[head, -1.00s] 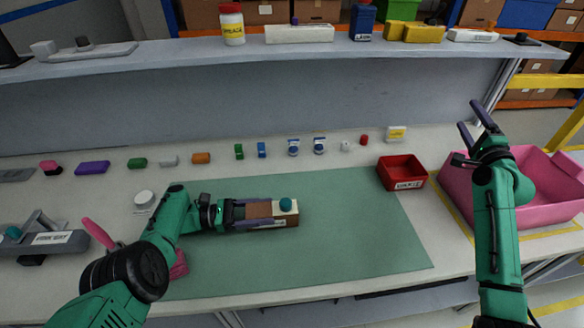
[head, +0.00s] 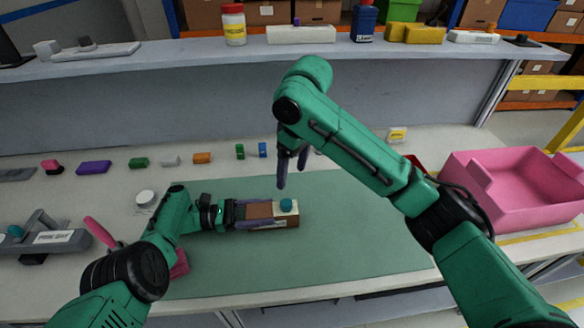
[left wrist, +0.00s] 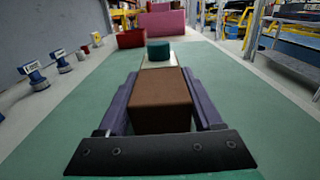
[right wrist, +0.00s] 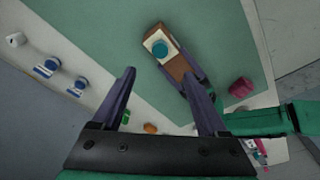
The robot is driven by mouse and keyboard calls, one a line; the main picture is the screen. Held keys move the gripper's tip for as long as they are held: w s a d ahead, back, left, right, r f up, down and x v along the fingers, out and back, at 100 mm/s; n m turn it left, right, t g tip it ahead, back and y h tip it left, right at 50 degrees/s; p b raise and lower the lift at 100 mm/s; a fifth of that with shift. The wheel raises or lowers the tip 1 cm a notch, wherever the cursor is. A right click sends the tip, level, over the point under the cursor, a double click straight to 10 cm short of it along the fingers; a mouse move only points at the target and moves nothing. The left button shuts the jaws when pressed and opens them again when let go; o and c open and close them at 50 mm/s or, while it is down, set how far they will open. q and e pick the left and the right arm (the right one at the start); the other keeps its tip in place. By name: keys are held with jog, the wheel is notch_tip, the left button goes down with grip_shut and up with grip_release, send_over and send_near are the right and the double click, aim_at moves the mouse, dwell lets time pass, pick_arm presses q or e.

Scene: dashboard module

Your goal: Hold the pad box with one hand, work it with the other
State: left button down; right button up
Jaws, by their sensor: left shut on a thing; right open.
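The pad box is a brown block (head: 256,210) with a cream top plate and a teal round knob (head: 286,204) at its right end. It lies on the green mat (head: 340,250). My left gripper (head: 268,215) is shut on the box, with one finger along each long side; the left wrist view shows the box (left wrist: 160,100) between the fingers. My right gripper (head: 292,168) is open and empty, above the mat beyond the box. In the right wrist view the box (right wrist: 178,72) and knob (right wrist: 160,49) lie ahead of the open fingers (right wrist: 165,95).
Small coloured blocks (head: 202,158) line the table behind the mat. A pink bin (head: 510,190) stands at the right. The red tray (head: 416,164) is mostly hidden behind my right arm. A grey fixture (head: 45,240) stands at the left. The front right of the mat is clear.

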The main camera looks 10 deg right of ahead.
aim_at(287, 202)
pick_arm(q)
jog(key=shift+d, duration=0.1)
pick_arm(e)
jog(key=f, duration=0.4)
jog(key=w+f, duration=0.1)
jog(key=f, duration=0.2)
jog(key=a+f, duration=0.1)
jog(key=f, duration=0.3)
jog(key=shift+w+f, duration=0.2)
jog(key=shift+f, duration=0.15)
grip_shut()
jog(key=shift+r, duration=0.1)
jog(key=shift+r, duration=2.95)
pick_arm(q)
grip_release()
